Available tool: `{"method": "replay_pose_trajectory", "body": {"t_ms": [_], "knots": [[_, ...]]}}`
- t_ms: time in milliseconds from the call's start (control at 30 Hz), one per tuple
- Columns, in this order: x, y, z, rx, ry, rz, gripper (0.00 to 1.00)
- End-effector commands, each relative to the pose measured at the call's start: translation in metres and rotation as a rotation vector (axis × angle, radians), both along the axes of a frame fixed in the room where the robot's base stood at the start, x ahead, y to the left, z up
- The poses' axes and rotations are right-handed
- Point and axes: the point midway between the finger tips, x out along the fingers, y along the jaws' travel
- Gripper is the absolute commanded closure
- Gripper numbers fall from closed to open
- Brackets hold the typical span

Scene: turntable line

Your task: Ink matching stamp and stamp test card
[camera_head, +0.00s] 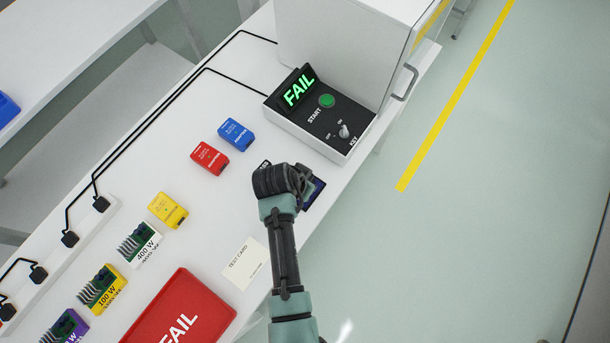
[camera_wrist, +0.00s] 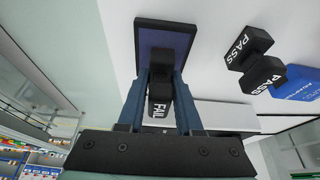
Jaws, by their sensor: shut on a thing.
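The black stamp labelled FAIL (camera_wrist: 158,108) is between the fingers of my gripper (camera_wrist: 163,82), which is shut on it. In the wrist view its black block overlaps the ink pad (camera_wrist: 150,38), a dark blue-purple pad in a black frame. I cannot tell whether they touch. The pad also shows partly in the head view (camera_head: 315,193), beside my gripper (camera_head: 285,180), which hides the held stamp there. A black PASS stamp (camera_wrist: 262,72) stands apart to the right in the wrist view. The white test card (camera_head: 245,263) lies on the table, apart from my gripper, with no mark visible besides its print.
The tester (camera_head: 325,115) shows green FAIL, with a START button and key. A red FAIL tray (camera_head: 190,315) lies at the front. Blue (camera_head: 236,134), red (camera_head: 209,158) and yellow (camera_head: 168,210) blocks and several finned modules (camera_head: 140,243) stand on the table.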

Motion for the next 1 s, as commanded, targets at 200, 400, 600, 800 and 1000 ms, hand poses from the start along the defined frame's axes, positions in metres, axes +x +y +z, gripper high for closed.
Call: {"method": "replay_pose_trajectory", "body": {"t_ms": [200, 400, 600, 800, 1000], "knots": [[0.0002, 0.0000, 0.0004, 0.000, 0.000, 0.000, 1.00], [0.0002, 0.0000, 0.0002, 0.000, 0.000, 0.000, 1.00], [0.0001, 0.0000, -0.0017, 0.000, 0.000, 0.000, 1.00], [0.0001, 0.0000, -0.0042, 0.000, 0.000, 0.000, 1.00], [0.0001, 0.0000, -0.0066, 0.000, 0.000, 0.000, 1.00]]}}
